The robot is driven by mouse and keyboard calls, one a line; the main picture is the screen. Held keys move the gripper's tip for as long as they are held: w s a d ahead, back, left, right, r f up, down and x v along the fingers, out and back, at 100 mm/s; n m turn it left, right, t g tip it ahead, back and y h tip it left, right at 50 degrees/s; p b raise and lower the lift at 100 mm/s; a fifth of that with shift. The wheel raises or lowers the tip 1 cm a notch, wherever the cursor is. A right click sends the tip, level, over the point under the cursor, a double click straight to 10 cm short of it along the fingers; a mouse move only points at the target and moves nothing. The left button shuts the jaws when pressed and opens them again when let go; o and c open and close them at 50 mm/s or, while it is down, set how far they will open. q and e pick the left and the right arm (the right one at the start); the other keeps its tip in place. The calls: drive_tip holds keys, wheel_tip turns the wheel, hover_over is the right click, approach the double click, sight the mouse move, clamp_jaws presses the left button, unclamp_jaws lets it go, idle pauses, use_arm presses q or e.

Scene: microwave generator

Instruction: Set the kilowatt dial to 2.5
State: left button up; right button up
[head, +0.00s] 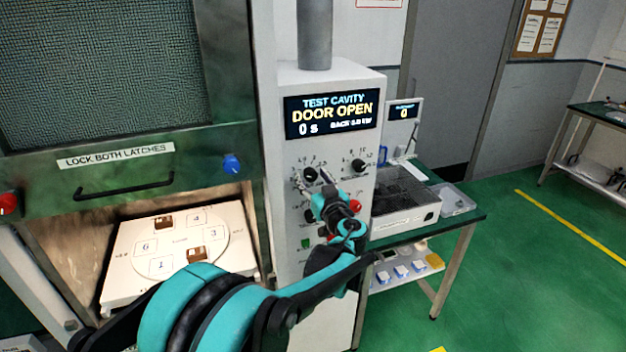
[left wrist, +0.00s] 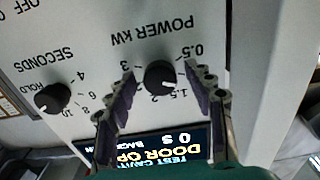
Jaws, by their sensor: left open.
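The kilowatt dial (head: 310,173) is the left black knob under the display on the grey control panel. In the left wrist view, which is upside down, the dial (left wrist: 160,75) sits by the words POWER KW, with printed marks including 0.5, 1.5, 2 and 3. A pale pointer line seems to face the 1.5 and 2 marks, but its exact setting is hard to read. My left gripper (left wrist: 160,70) is open, with one finger on each side of the dial; contact cannot be told. It also shows in the head view (head: 320,183), partly covering the panel. My right gripper is not in view.
The SECONDS knob (left wrist: 52,97) is beside the kilowatt dial. The display (head: 332,114) reads DOOR OPEN and 0 s. A red button (head: 354,206) and a green button (head: 306,243) sit lower. The raised door (head: 110,165) and open cavity are left.

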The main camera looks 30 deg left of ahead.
use_arm(q)
drive_tip(key=c, duration=1.2)
drive_tip(key=shift+o, duration=0.2)
